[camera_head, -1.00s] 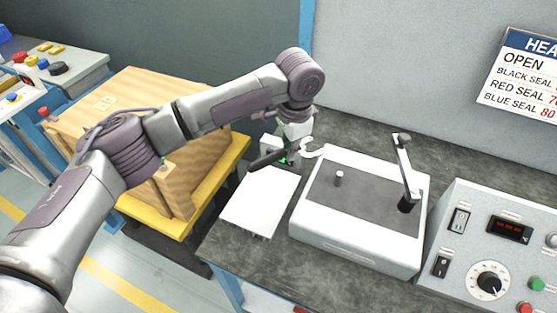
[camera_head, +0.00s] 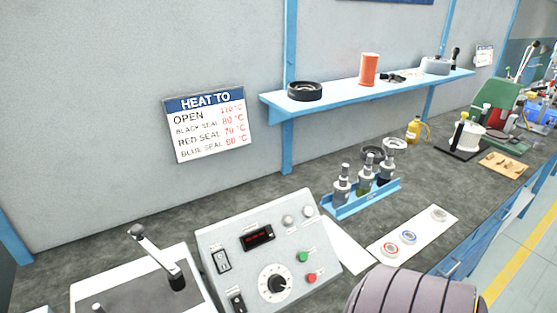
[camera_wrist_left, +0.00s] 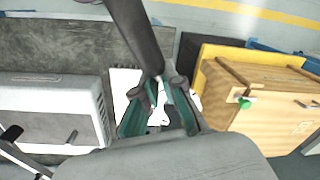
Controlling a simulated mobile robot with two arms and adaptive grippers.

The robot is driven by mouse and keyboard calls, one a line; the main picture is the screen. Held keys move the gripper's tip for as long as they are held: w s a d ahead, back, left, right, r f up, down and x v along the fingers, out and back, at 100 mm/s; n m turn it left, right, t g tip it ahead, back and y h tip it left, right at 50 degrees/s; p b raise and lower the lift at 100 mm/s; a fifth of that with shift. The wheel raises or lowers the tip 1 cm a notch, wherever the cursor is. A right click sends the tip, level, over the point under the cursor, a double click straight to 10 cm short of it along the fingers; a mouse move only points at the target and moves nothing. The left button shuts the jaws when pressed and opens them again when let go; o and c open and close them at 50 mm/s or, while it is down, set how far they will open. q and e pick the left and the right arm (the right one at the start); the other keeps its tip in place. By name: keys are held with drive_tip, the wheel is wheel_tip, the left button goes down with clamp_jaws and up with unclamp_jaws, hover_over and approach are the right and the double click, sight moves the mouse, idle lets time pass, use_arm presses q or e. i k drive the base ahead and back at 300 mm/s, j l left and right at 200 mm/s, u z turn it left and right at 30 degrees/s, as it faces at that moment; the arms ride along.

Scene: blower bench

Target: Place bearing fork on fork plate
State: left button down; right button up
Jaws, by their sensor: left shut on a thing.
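In the left wrist view my left gripper (camera_wrist_left: 158,108) is shut on the bearing fork (camera_wrist_left: 138,35). Its dark handle runs from between the fingers toward the top of the picture. The fork's light head is hard to make out behind the fingers. A white plate (camera_wrist_left: 121,82), which looks like the fork plate, lies on the bench beneath and beside the fingers; I cannot tell whether the fork touches it. The head view shows neither the fork, this plate nor my left gripper. My right gripper is not in view.
The white heater box (camera_wrist_left: 55,95) stands left of the plate in the wrist view, a wooden crate (camera_wrist_left: 275,105) right. The head view shows the heater's lever (camera_head: 158,255), control box (camera_head: 265,250), blue tool rack (camera_head: 362,197), ring strip (camera_head: 425,232) and wall shelf (camera_head: 340,95).

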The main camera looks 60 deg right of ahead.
sight(332, 235)
drive_tip(key=k+l+z, duration=0.25)
drive_tip(key=l+z, duration=0.3)
drive_tip(key=k+l+z, duration=0.25)
drive_tip(key=l, duration=0.15)
drive_tip(key=i+l+z, duration=0.1)
drive_tip(key=z, duration=0.25)
drive_tip(key=i+l+z, duration=0.1)
drive_tip(key=i+z, duration=0.35)
drive_tip(key=z, duration=0.25)
